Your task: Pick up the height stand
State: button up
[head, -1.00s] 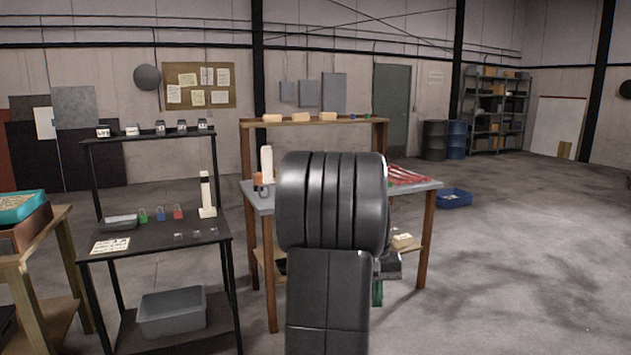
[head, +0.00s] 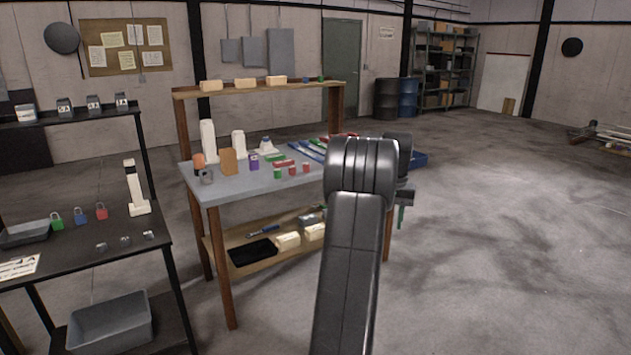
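A white upright stand (head: 136,188) with a dark top and a flat foot stands on the right part of the black table; it looks like a height stand. Similar white uprights, one taller (head: 208,141) and one shorter (head: 238,144), stand on the grey workbench, so I cannot tell for sure which is the height stand. My gripper (head: 402,206) is mostly hidden behind my arm, to the right of the workbench and apart from the stands. A narrow green piece shows below it. I cannot see whether the fingers are open.
The grey workbench (head: 228,187) holds several small coloured parts and an orange-brown block (head: 228,162). The black table (head: 75,247) carries padlocks, a grey tray and small metal pieces. A grey bin (head: 110,322) sits on its lower shelf.

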aim_at(266, 148)
jog(key=i+l+z, duration=0.1)
jog(key=i, duration=1)
jog(key=i+l, duration=0.1)
jog(key=i, duration=1.05)
jog(key=i+u, duration=0.45)
jog(key=i+l+u, duration=0.2)
jog(key=i+u, duration=0.2)
jog(key=i+l+u, duration=0.3)
jog(key=i+u, duration=0.15)
jog(key=i+l+u, duration=0.45)
